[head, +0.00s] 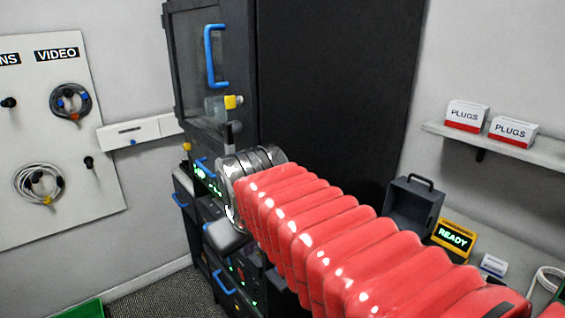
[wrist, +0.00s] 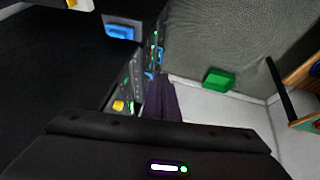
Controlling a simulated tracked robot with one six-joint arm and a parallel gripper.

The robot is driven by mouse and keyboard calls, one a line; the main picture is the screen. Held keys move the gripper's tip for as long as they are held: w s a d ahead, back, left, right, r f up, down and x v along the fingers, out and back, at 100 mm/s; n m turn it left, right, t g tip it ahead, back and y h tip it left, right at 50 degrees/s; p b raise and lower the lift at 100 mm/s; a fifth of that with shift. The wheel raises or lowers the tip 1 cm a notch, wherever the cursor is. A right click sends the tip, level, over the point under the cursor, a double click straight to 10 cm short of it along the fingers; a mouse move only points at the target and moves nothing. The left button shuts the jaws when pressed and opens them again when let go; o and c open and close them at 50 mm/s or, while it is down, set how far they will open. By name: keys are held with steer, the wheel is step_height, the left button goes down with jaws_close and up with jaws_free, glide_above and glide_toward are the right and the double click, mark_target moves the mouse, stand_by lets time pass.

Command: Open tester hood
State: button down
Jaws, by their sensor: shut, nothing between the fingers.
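The tester appears to be the dark grey box (head: 412,207) with a carry handle on top, on the right-hand bench in the head view. A yellow unit (head: 453,235) with a green READY display stands beside it. I cannot tell clearly whether its hood is up or down. My gripper shows in the wrist view (wrist: 160,88) as dark fingers, shut and empty. In the head view my red arm reaches left toward the rack, well away from the tester, and hides much of the gripper. The tester is not seen in the wrist view.
A tall black rack (head: 335,80) with a blue-handled glass door (head: 202,65) stands close to my gripper. Two PLUGS boxes (head: 467,115) sit on a shelf (head: 497,142) above the bench. Coiled cables (head: 38,184) hang on a white board at left. A green bin (wrist: 219,80) lies on the floor.

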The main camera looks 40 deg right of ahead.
steer(key=s+a+f+y, duration=0.2)
steer(key=s+a+f, duration=0.4)
steer(key=a, duration=0.4)
steer(key=shift+s+a+f, duration=0.2)
steer(key=shift+s+f, duration=0.15)
steer(key=shift+s, duration=0.4)
